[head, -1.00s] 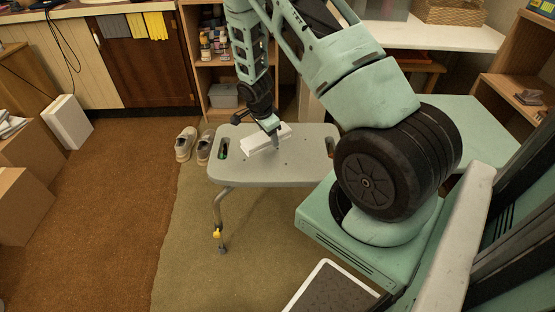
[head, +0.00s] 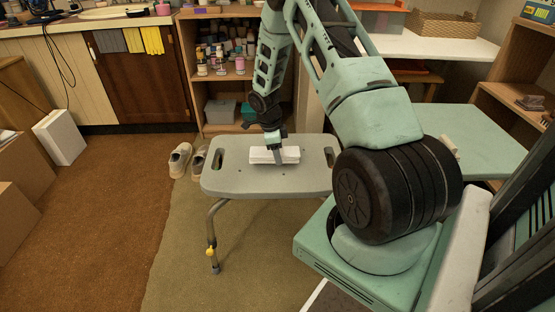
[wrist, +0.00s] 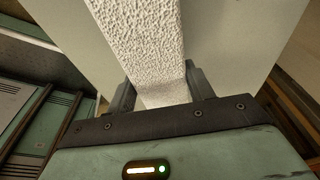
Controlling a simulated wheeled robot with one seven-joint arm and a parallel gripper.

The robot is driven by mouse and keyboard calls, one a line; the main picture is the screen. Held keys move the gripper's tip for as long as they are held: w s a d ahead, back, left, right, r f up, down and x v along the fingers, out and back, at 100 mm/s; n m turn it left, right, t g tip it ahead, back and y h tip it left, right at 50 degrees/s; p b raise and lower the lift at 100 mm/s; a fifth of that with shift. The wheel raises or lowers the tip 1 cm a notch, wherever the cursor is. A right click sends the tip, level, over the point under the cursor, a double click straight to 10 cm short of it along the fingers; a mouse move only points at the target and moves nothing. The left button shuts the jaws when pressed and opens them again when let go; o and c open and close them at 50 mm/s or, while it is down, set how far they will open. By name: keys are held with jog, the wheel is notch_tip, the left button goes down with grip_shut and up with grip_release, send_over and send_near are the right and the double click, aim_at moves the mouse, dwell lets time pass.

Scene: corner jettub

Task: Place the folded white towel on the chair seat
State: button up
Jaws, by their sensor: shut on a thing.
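The folded white towel (head: 262,156) is a small layered block over the far middle of the grey chair seat (head: 235,180), a shower bench with slotted handles at its ends. My gripper (head: 277,155) comes down onto the towel from above. In the wrist view, the towel's rough white fabric (wrist: 150,40) lies between the two dark fingers of my gripper (wrist: 160,88), which is shut on it. I cannot tell whether the towel's underside touches the seat. The seat's right end is partly hidden by my arm.
A white box (head: 60,137) is at the left. The carpet in front is clear.

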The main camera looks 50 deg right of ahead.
notch_tip(320, 180, down, 3)
jog(key=shift+r, duration=0.2)
jog(key=o, duration=1.1)
